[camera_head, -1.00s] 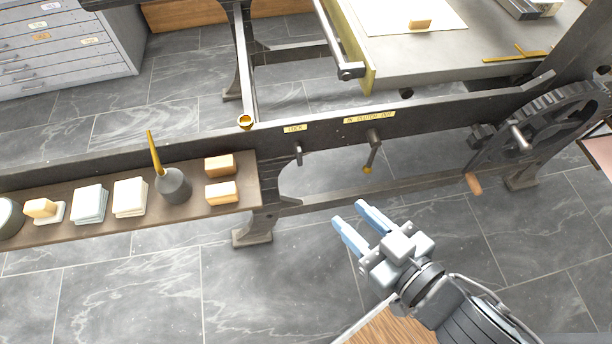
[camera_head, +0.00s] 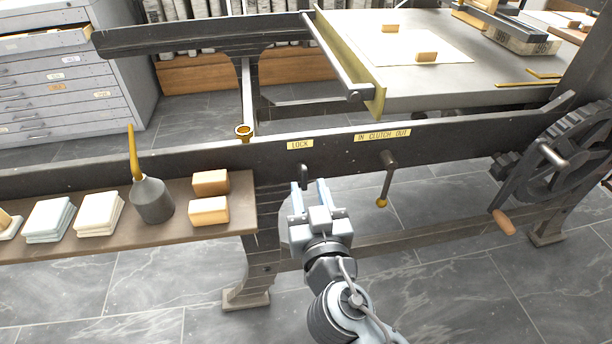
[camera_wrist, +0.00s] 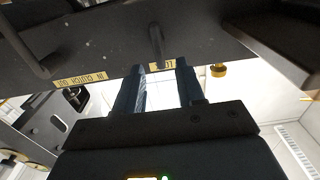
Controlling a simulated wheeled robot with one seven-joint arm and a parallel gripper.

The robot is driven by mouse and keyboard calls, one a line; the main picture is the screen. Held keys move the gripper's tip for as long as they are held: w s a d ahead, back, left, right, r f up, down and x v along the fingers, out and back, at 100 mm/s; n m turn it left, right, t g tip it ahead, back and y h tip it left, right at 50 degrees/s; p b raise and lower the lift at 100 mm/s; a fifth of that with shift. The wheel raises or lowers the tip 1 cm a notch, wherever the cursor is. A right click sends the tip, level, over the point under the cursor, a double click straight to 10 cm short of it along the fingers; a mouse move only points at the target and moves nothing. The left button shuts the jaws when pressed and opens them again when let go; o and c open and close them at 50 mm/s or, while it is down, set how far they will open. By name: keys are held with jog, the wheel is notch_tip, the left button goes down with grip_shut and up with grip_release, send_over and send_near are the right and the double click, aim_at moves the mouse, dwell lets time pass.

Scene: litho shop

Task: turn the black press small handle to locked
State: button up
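The small black handle (camera_head: 303,171) sits on the dark side rail of the black press (camera_head: 330,154), just below the yellow LOCK label (camera_head: 300,144). Its lower part is hidden behind my gripper (camera_head: 309,184) in the head view. My gripper is open and empty, with its blue fingers pointing at the rail just below the handle. In the wrist view the handle (camera_wrist: 156,42) shows beyond the fingertips, roughly in line with the gap between the fingers (camera_wrist: 160,82). I cannot tell whether a finger touches it.
The clutch lever (camera_head: 387,178) with a yellow knob hangs to the right under its label. A geared wheel (camera_head: 560,150) is farther right. On the left, a wooden shelf (camera_head: 243,222) holds an oil can (camera_head: 152,200), blocks and stacked pads. Floor in front is open.

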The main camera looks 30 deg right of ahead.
aim_at(305, 176)
jog(key=shift+x, duration=2.8)
jog(key=shift+c, duration=0.2)
grip_shut()
